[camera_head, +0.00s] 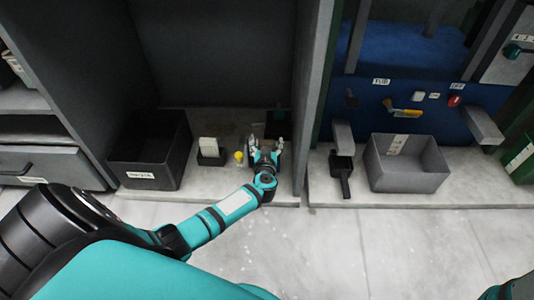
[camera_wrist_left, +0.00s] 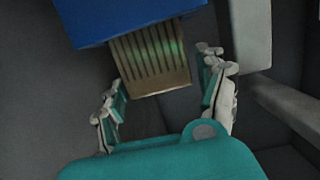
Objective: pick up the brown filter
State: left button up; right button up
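The brown filter (camera_wrist_left: 152,62) shows in the left wrist view as a ribbed brown block with dark slots, its upper end meeting a blue block (camera_wrist_left: 128,18). My left gripper (camera_wrist_left: 160,72) is open, with one finger on each side of the filter's lower end and visible gaps between them. In the head view my left gripper (camera_head: 265,144) is low in the grey bay, near its right wall. The filter cannot be made out there. My right gripper is not in view.
A black bin (camera_head: 150,176), a small black holder with a white block (camera_head: 209,148) and a yellow knob (camera_head: 239,156) stand left of the gripper. Right of the bay wall (camera_head: 309,90) are a black scoop (camera_head: 342,170) and a grey bin (camera_head: 408,174).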

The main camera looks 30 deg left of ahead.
pick_arm(q)
jog(key=c, duration=1.4)
jog(key=shift+o, duration=0.2)
jog(key=shift+r, duration=0.15)
